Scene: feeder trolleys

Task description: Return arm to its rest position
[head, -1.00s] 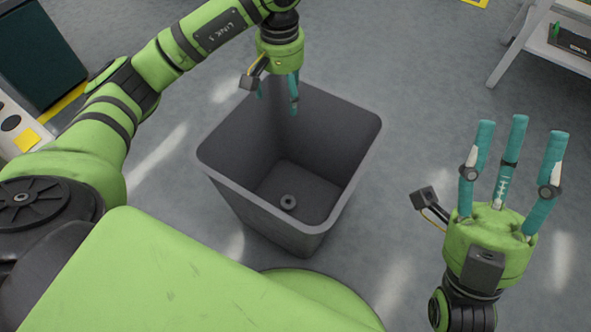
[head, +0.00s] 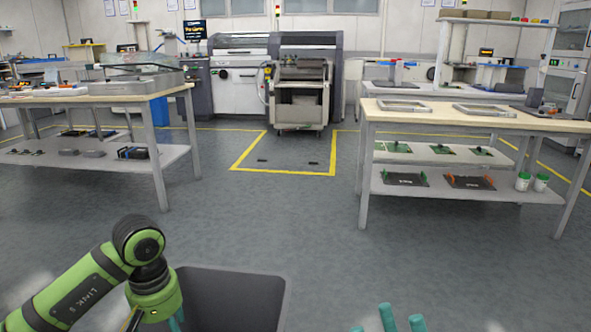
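My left arm comes in from the lower left, and its green wrist ends in my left gripper (head: 172,322), pointing down over the left side of the dark grey bin. Most of its fingers are cut off by the bottom edge, so I cannot see whether they are open. The bin (head: 235,290) stands on the floor at the bottom, with only its far part in view. Of my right gripper (head: 390,320), only the teal fingertips show at the bottom, right of the bin. They are spread apart with nothing visible between them.
A workbench (head: 90,97) stands at the left and another workbench (head: 470,115) at the right, both with loaded lower shelves. A trolley (head: 299,100) stands at the machine behind a yellow floor marking (head: 283,172). The floor between the benches is clear.

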